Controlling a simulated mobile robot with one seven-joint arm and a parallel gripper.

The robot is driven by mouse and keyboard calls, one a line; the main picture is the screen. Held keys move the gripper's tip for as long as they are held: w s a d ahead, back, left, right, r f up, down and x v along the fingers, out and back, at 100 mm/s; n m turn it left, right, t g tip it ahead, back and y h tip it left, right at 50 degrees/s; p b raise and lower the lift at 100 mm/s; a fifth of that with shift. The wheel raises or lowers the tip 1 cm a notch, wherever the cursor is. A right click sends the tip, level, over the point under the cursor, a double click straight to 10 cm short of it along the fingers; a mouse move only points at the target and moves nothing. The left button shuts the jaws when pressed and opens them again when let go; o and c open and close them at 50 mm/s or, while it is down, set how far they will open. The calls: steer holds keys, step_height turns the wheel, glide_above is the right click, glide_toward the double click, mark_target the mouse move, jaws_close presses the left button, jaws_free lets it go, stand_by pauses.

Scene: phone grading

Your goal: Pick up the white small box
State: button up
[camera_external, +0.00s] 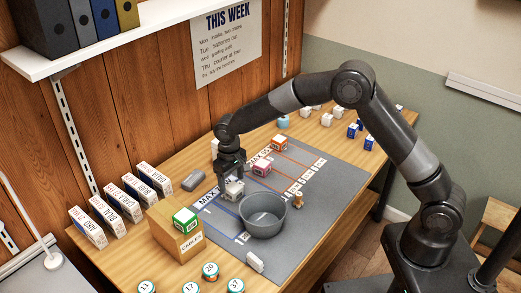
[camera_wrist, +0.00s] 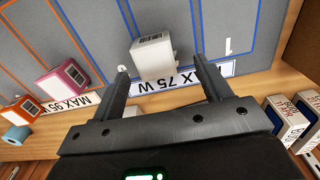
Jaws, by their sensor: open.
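The white small box (camera_wrist: 153,58) has a barcode on its top edge and sits on the grey mat beside the "MAX 75 W" label. In the external view the white box (camera_external: 233,190) is just behind the bowl. My gripper (camera_external: 231,172) is right above it, pointing down. In the wrist view my gripper (camera_wrist: 160,68) is open, with one finger on each side of the box in the picture. The box is at the fingertips; I cannot tell whether they touch it.
A grey bowl (camera_external: 263,215) stands close to the box. Pink (camera_external: 262,168) and orange (camera_external: 279,143) boxes stand farther back on the mat (camera_external: 310,215). Several more small boxes stand at the back.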

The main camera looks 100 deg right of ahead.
mark_target(233, 187)
steer(key=shift+s+d+f, duration=0.1)
steer(key=shift+d+f, duration=0.05)
steer(key=shift+f, duration=1.2)
steer(key=shift+s+d+f, duration=0.1)
steer(key=shift+f, duration=1.25)
steer(key=shift+c, duration=0.4)
steer(key=c, duration=1)
steer(key=shift+r, duration=0.1)
